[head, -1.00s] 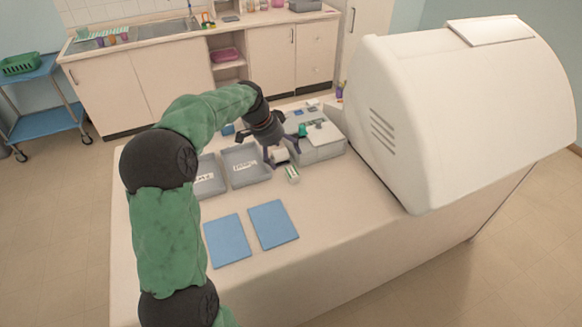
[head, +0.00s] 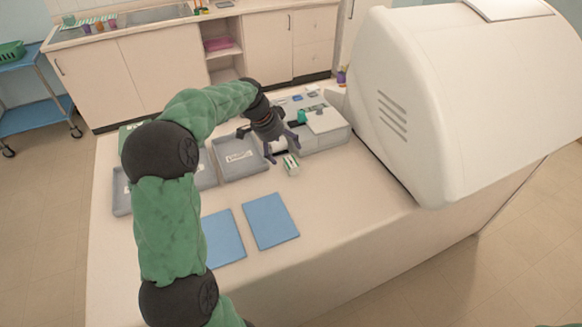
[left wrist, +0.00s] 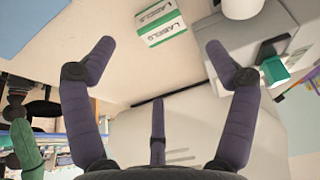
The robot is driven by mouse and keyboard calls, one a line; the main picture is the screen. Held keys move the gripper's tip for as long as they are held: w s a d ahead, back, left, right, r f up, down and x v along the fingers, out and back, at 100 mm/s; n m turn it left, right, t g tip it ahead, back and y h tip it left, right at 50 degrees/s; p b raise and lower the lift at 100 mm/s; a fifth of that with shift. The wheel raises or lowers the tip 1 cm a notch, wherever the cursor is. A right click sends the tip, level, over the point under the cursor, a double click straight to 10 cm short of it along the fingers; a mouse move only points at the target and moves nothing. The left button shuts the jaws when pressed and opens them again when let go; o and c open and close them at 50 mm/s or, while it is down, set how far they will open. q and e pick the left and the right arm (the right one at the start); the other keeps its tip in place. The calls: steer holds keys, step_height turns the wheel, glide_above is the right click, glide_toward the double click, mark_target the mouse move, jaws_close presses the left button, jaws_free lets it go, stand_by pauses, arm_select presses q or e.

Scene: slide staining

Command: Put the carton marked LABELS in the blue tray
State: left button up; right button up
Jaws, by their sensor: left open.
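The carton marked LABELS (head: 291,165), a small white box with green edges, lies on the bench in the head view. In the left wrist view it (left wrist: 161,22) lies beyond and between the fingertips, with its lettering showing. My left gripper (head: 283,154) is open above the bench, just behind the carton and apart from it; its spread fingers show in the left wrist view (left wrist: 158,55) with nothing between them. Two flat blue rectangles, one left (head: 224,238) and one right (head: 270,221), lie in front; I cannot tell whether either is the blue tray. My right gripper is out of view.
Grey labelled trays (head: 240,169) stand left of my gripper, partly behind my arm. A pale box with a white lid (head: 322,128) stands right of it. A large white hooded machine (head: 450,110) fills the right. The bench right of the blue rectangles is clear.

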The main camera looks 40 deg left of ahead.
mark_target(290, 162)
arm_select(q)
steer(key=x, duration=0.3)
steer(key=shift+w+f+b, duration=0.1)
steer(key=shift+f+b, duration=0.15)
steer(key=shift+b, duration=0.05)
steer(key=shift+a+b+x, duration=0.15)
steer(key=shift+b+x, duration=0.3)
steer(key=shift+x, duration=0.85)
steer(key=shift+a+b+x, duration=0.15)
steer(key=shift+b+x, duration=0.25)
steer(key=shift+x, duration=0.9)
steer(key=c, duration=1.3)
